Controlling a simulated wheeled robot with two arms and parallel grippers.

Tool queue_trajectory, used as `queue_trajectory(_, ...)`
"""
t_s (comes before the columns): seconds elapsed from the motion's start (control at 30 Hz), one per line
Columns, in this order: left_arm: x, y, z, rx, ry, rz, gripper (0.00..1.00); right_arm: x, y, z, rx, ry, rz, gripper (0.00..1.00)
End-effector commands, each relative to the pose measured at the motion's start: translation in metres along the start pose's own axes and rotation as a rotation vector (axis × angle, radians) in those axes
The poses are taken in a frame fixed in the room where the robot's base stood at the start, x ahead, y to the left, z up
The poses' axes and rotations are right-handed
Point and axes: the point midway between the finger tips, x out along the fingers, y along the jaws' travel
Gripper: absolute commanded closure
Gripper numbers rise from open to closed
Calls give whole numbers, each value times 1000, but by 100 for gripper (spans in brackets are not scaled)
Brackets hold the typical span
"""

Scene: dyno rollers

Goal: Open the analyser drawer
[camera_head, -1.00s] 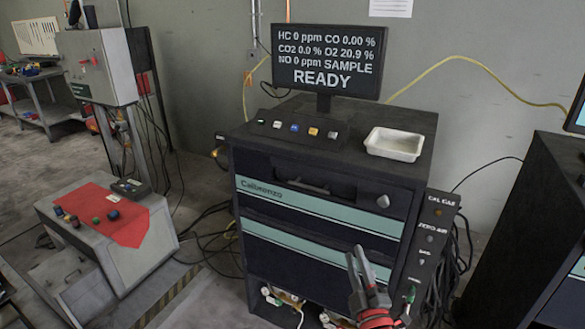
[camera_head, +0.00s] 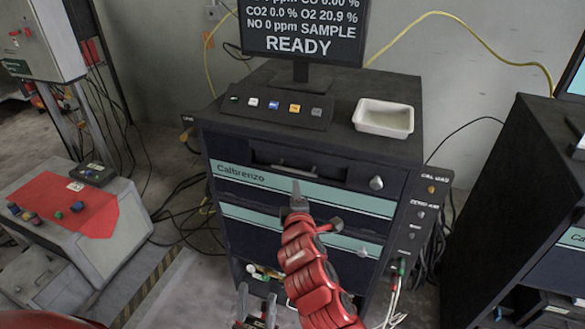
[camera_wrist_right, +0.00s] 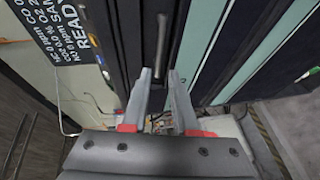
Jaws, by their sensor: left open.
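The analyser drawer (camera_head: 340,198) is the upper front of the dark cabinet, with a teal "Calibrenzo" strip, and it looks shut flush. Its bar handle (camera_head: 270,166) sits in a black recess above the strip; in the right wrist view the handle (camera_wrist_right: 160,45) lies just beyond and between the fingertips. My right gripper (camera_head: 296,188), on the red arm, is in front of the drawer just below the handle. Its fingers (camera_wrist_right: 158,74) are apart with nothing between them. My left gripper (camera_head: 256,300) is open and empty, low before the cabinet.
A round knob (camera_head: 376,183) sits on the drawer's right side. A white tray (camera_head: 384,118), a button panel (camera_head: 277,111) and a monitor (camera_head: 304,35) reading READY stand on top. A side panel (camera_head: 414,220) with cables flanks the cabinet. A grey and red console (camera_head: 90,215) is at left.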

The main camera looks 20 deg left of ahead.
Motion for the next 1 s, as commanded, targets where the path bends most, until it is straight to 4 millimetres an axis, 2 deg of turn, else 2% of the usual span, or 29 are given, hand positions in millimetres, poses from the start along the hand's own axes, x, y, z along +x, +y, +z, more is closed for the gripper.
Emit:
queue_trajectory(0.5,18,-1,-3,0,0,0,50,69,3,0,3,-1,1,73)
queue_trajectory(0.8,21,-1,-4,0,0,0,50,100,2,0,3,-1,4,73)
queue_trajectory(1.0,20,-1,-4,0,0,0,50,113,2,0,3,-1,3,73)
